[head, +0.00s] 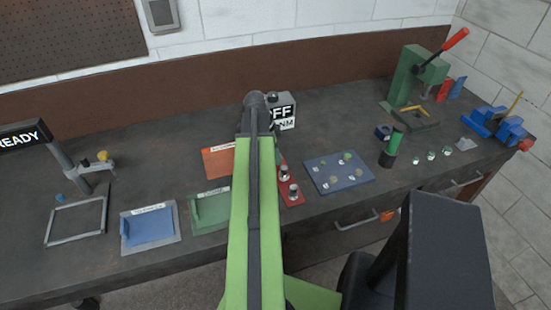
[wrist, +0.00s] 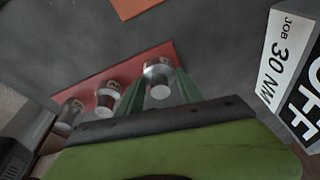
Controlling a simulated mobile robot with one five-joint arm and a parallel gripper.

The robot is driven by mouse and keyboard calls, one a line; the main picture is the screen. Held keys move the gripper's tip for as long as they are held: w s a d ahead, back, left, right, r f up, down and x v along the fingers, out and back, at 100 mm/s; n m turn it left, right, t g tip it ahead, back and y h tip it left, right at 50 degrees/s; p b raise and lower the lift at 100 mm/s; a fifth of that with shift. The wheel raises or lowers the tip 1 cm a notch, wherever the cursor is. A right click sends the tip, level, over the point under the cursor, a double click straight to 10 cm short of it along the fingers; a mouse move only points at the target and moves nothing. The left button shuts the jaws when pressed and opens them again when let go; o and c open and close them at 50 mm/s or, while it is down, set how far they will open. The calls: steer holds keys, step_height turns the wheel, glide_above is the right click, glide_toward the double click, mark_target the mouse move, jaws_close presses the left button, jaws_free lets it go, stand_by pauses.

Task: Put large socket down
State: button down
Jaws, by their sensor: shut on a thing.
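In the wrist view my gripper (wrist: 159,86) has its green fingers shut on the large socket (wrist: 160,74), a silvery cylinder. The held socket is at the far right end of the red socket strip (wrist: 91,84); I cannot tell whether it touches the strip. Two other silvery sockets, one nearer (wrist: 108,98) and one farther left (wrist: 69,114), stand on the strip. In the head view the red strip (head: 297,200) shows to the right of my arm with two sockets on it.
A grey box reading "OFF" and "30 NM" (wrist: 287,62) stands close on the right in the wrist view. An orange-red mat (head: 217,163) lies left of my arm, and a blue board (head: 340,182) with small parts lies right of the strip.

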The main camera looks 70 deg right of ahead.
steer(key=shift+f, duration=0.1)
steer(key=c, duration=0.8)
jaws_free()
steer(key=shift+o, duration=0.2)
steer(key=p+v, duration=1.1)
steer(key=v, duration=0.1)
steer(key=shift+r+p, duration=0.25)
steer(key=shift+p, duration=0.1)
steer(key=shift+a, duration=0.1)
